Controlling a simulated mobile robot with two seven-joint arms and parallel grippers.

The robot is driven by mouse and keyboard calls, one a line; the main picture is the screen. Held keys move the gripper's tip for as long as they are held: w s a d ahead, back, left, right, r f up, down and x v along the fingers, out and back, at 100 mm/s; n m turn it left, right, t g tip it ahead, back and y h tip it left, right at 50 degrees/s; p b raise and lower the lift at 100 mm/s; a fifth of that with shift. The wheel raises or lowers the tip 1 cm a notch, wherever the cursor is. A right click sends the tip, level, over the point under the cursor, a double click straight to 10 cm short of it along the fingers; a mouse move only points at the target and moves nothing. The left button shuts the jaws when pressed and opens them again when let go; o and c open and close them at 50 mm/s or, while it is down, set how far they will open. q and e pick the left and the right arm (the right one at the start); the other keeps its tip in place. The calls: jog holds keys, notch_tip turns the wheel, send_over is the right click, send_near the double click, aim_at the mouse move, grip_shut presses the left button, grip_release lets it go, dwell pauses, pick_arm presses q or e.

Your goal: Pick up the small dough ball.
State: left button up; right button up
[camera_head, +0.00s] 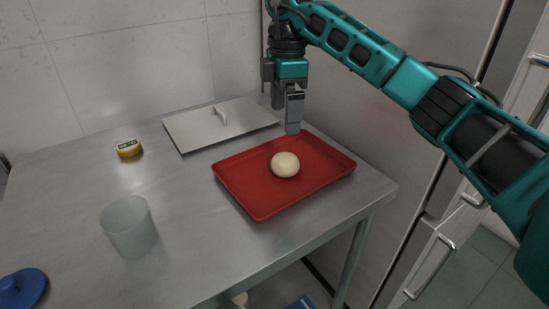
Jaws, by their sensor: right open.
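A small pale dough ball (285,164) sits on a red tray (258,206) on the steel table. My right gripper (291,118) points down above the far edge of the tray, behind the dough ball in the picture. It is open, with nothing seen between its fingers. My left gripper is not in view.
A flat metal lid with a handle (190,129) lies behind the tray. A yellow timer (128,148), a translucent cup (129,228) and a blue lid (24,289) stand to the left. A wall and cabinet are close on the right. The table's middle is clear.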

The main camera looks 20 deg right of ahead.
aim_at(285, 155)
jog(key=f, duration=0.7)
jog(key=shift+s+d+b, duration=0.1)
jog(key=shift+d+b, duration=0.15)
jog(key=shift+b, duration=0.15)
jog(key=shift+f, duration=0.35)
jog(key=f, duration=0.4)
jog(key=shift+s+a+f+b, duration=0.2)
jog(key=shift+f+b, duration=0.1)
jog(key=shift+f, duration=0.1)
jog(key=c, duration=1.1)
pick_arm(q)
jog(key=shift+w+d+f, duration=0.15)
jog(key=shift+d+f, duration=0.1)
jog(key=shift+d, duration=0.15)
pick_arm(e)
jog(key=shift+c, duration=0.2)
jog(key=shift+r, duration=0.15)
pick_arm(q)
jog(key=p, duration=0.2)
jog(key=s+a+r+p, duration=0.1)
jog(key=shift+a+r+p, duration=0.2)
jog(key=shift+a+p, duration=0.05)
jog(key=shift+p, duration=0.15)
pick_arm(e)
notch_tip(285, 155, up, 20)
